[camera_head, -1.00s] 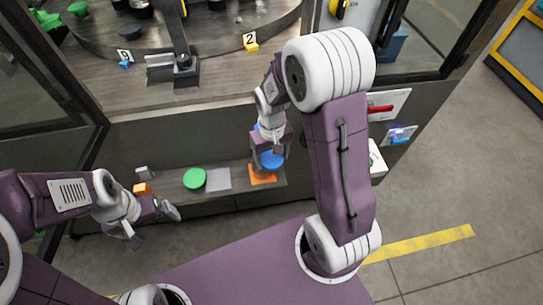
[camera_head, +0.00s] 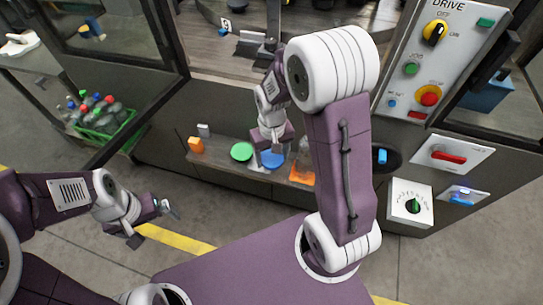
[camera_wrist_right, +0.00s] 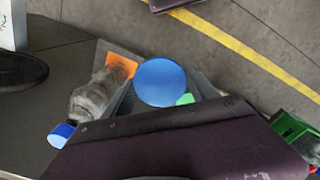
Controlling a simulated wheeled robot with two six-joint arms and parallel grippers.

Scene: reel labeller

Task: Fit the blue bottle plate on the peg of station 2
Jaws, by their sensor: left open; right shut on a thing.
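The blue bottle plate (camera_head: 272,159) is a round blue disc gripped by my right gripper (camera_head: 273,144) in front of the shelf. In the right wrist view the blue plate (camera_wrist_right: 160,82) sits flat between the jaws, facing the camera. My left gripper (camera_head: 170,208) is open and empty, low at the left, over the floor. At the top the turntable (camera_head: 330,15) shows only partly, with a number tag (camera_head: 225,25). The station 2 tag and its peg cannot be made out; my right arm covers part of that area.
The drive panel (camera_head: 440,60) is at right, a green crate of bottles (camera_head: 105,120) at left.

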